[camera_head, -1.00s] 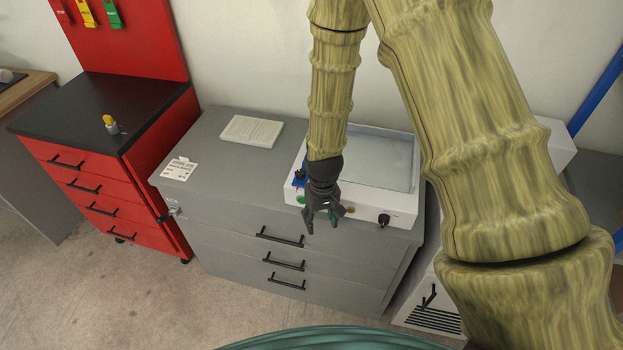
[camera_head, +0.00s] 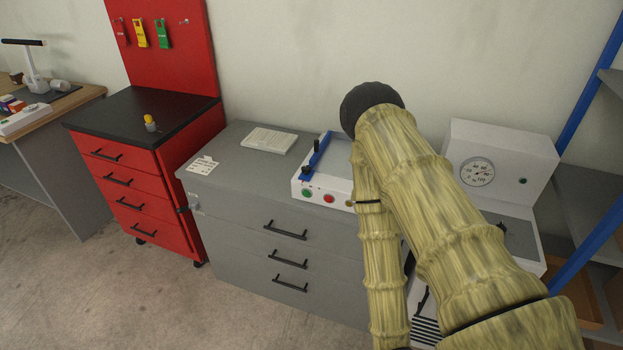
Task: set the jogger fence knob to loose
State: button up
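The jogger (camera_head: 345,197), a white box with a raised tray, stands at the front right of the grey cabinet's top. My arm hides its right part. A blue fence (camera_head: 319,161) runs along its left side. A small dark knob (camera_head: 306,171) sits at the fence's front end, and another dark piece stands farther back on it. The knob's setting is too small to tell. Green and red buttons (camera_head: 328,198) are on the jogger's front. My gripper is out of view; my arm runs down past the bottom edge.
The grey drawer cabinet (camera_head: 230,150) carries a paper stack (camera_head: 270,140) and a label card (camera_head: 202,165). A red drawer cabinet (camera_head: 135,190) stands left. A white machine with a dial (camera_head: 500,155) and blue shelving (camera_head: 590,100) stand right. The floor at the left front is clear.

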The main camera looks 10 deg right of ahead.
aim_at(306, 170)
jog(key=u, duration=0.05)
jog(key=k, duration=0.1)
jog(key=u, duration=1.4)
jog(key=i, duration=1.15)
jog(key=z, duration=2)
